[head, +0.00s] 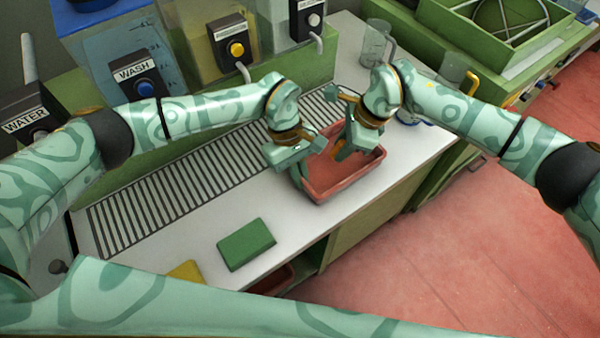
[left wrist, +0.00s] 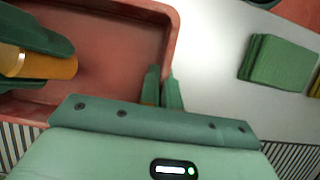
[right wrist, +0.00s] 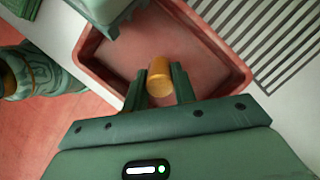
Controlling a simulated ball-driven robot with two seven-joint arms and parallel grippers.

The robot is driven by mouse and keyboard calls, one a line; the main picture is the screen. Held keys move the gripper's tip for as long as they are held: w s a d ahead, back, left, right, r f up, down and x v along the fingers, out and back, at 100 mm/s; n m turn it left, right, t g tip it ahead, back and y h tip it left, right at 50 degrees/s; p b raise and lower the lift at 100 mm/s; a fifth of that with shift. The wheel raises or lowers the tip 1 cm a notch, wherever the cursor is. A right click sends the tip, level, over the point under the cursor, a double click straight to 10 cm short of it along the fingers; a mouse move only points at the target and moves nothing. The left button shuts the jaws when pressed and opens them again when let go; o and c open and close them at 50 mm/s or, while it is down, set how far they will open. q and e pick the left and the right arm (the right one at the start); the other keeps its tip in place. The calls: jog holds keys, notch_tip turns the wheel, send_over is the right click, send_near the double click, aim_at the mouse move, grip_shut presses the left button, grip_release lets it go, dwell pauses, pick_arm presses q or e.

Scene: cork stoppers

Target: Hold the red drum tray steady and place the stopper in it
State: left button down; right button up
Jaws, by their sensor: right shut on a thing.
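The red drum tray (head: 342,190) lies on the white counter near its front edge. My left gripper (head: 300,178) is at the tray's left end, with its two fingers (left wrist: 163,92) close together on either side of the tray wall, gripping it. My right gripper (right wrist: 160,88) is shut on an orange-brown cork stopper (right wrist: 159,80), one finger on each side. The stopper is over the inside of the tray, also seen in the left wrist view (left wrist: 50,66). How far it is above the tray floor I cannot tell. The rest of the tray (right wrist: 205,45) looks empty.
A green block (head: 246,244) and a partly hidden yellow one (head: 186,271) lie on the counter at the front left. A slatted drain (head: 190,187) runs behind the tray. Dispensers (head: 228,45) and a glass beaker (head: 375,45) stand at the back.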

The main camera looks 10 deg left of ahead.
jog(key=shift+f, duration=0.5)
jog(key=o, duration=1)
jog(key=v, duration=1.2)
pick_arm(q)
jog(key=c, duration=1.5)
grip_release()
jog(key=shift+c, duration=0.2)
